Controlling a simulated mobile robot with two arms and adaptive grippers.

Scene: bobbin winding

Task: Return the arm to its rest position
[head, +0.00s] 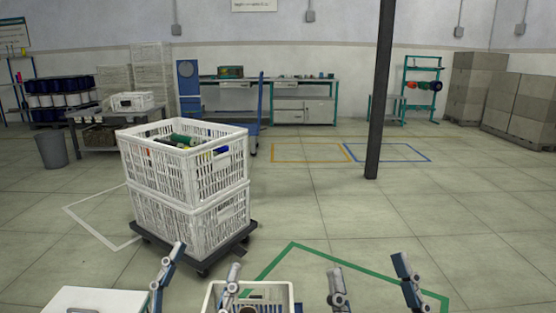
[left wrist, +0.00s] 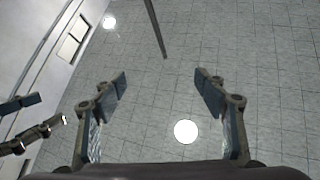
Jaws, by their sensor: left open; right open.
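My left gripper (head: 207,258) is at the bottom of the head view, its two fingers spread apart with nothing between them. In the left wrist view the same gripper (left wrist: 160,82) is open and empty before a grey tiled surface. My right gripper (head: 367,265) is also at the bottom of the head view, to the right, with its fingers wide apart and empty. Parts of another gripper show at the left edge of the left wrist view. The arms behind the grippers are mostly out of the head view.
A white crate (head: 283,291) is at the bottom edge, close to my left gripper. A white box (head: 95,299) is to its left. Two stacked crates (head: 187,181) stand on a dark dolly (head: 203,262) ahead. A dark post (head: 380,100) stands right of centre. Open floor surrounds it.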

